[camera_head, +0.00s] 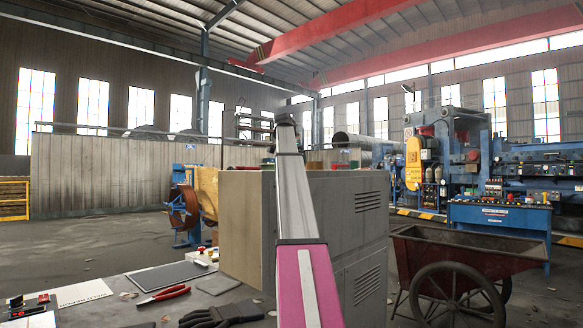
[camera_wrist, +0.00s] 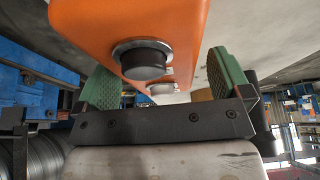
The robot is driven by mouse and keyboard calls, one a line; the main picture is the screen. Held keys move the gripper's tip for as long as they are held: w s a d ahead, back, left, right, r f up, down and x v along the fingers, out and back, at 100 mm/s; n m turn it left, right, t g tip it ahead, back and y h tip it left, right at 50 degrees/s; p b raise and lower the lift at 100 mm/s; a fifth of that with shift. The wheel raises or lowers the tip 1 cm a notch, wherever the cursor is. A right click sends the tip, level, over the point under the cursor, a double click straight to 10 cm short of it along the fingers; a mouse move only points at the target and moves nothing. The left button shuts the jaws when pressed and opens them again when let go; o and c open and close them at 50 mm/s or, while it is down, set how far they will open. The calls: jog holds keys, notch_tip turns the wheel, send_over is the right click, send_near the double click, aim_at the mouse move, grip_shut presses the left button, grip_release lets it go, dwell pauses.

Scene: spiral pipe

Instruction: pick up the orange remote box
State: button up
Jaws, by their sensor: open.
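The orange remote box (camera_wrist: 110,25) fills the upper middle of the wrist view, very close to the camera. It has round dark knobs with metal rings on the face toward me. My gripper (camera_wrist: 166,82) is open, with one green-padded finger on each side of the box's lower part. Whether either pad touches the box I cannot tell. In the head view my arm rises through the middle, and I cannot make out the box or the gripper's fingers there.
A grey cabinet (camera_head: 340,235) stands behind my arm. A workbench with red-handled pliers (camera_head: 163,295) and black gloves (camera_head: 222,314) is at the lower left. A rusty wheeled cart (camera_head: 470,262) stands at the right, before a blue control desk (camera_head: 500,216). Open floor lies at the left.

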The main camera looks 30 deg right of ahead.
jog(key=c, duration=1.2)
